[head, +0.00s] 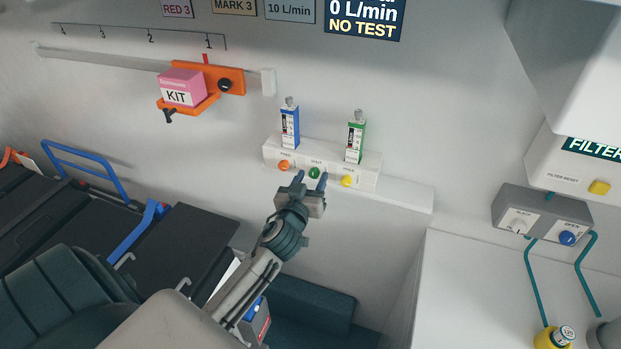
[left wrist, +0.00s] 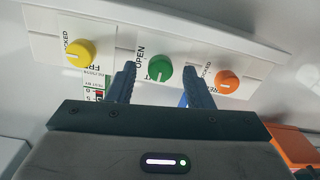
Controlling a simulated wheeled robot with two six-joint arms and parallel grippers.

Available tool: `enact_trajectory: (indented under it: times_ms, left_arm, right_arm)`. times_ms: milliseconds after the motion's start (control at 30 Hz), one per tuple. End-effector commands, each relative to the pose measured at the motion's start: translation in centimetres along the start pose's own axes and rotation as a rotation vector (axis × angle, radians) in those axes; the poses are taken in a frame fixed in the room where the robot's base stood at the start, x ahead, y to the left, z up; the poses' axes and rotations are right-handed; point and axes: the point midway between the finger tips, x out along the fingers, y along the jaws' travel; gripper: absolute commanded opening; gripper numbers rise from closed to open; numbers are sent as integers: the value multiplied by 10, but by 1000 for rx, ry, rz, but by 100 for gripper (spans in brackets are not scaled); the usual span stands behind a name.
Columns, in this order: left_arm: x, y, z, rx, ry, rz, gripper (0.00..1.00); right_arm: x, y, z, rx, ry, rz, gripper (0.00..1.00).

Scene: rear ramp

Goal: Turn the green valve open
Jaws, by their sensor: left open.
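The green valve (head: 314,173) is a small round knob in the middle of a white wall panel (head: 368,188), between an orange knob (head: 284,165) and a yellow knob (head: 347,181). In the left wrist view the green valve (left wrist: 160,68) has a white mark on its face, and the word OPEN is beside it. My left gripper (head: 310,181) is open at the panel. Its fingertips (left wrist: 160,72) show on either side of the green valve; I cannot tell whether they touch it. My right gripper is out of view.
A blue cartridge (head: 290,127) and a green cartridge (head: 356,138) stand on the panel above the knobs. The wall display (head: 364,16) reads 0 L/min NO TEST. A pink KIT box (head: 182,88) sits on an orange rail carriage (head: 228,80). A grey control box (head: 542,214) is at right.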

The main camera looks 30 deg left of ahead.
Motion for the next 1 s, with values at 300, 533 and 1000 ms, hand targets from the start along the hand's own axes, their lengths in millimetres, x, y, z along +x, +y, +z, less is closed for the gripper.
enact_trajectory:
  times_ms: [300,533,1000]
  left_arm:
    - [0,0,0,0,0,0,3]
    - [0,0,0,11,0,0,2]
    - [0,0,0,279,13,1,2]
  right_arm:
    - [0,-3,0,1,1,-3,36]
    - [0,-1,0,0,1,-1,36]
    - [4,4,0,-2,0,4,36]
